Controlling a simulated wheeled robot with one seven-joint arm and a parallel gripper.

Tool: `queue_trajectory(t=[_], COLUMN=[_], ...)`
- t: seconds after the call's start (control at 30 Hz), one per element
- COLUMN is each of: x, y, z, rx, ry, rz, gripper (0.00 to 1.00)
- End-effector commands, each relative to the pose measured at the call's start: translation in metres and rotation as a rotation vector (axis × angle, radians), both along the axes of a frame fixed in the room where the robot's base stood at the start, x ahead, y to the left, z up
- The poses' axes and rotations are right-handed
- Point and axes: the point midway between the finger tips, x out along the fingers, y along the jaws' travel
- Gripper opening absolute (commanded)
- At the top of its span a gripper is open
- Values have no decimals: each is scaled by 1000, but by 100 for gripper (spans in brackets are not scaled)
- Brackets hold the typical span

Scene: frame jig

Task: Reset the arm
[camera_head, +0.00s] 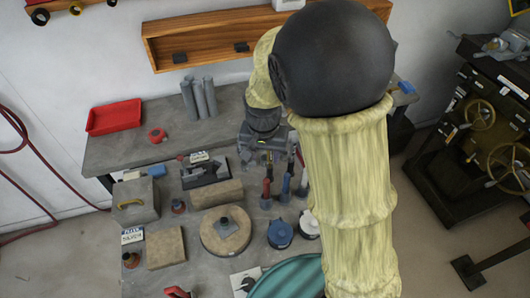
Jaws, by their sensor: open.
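My arm, in a pale yellow sleeve with a large black joint, fills the right middle of the head view and hides part of the bench behind it. My gripper (266,160) hangs past the joint at the arm's far end, over the bench near several upright tools with red and blue handles (285,187). It is small and partly hidden by its own housing. Its jaws are open, and I see nothing held between them. I cannot tell its exact height above the tools.
The grey bench (130,153) holds a red tray (114,117), grey tubes (199,99), a grey box (135,202), a round wooden block (212,240) and a blue tin (280,234). A wooden shelf (215,27) is on the wall behind. A dark machine with handwheels (478,115) stands right.

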Motion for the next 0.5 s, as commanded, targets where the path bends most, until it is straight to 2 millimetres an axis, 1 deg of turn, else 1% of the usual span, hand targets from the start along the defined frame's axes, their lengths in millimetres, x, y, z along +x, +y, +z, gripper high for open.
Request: queue_trajectory(t=[0.37, 0.47, 0.5], x=[0, -3, -6], y=[-1, -9, -15], z=[0, 1, 2], rx=[1, 6, 9], ry=[0, 0, -2], rz=[0, 4, 8], gripper=[46, 46, 46])
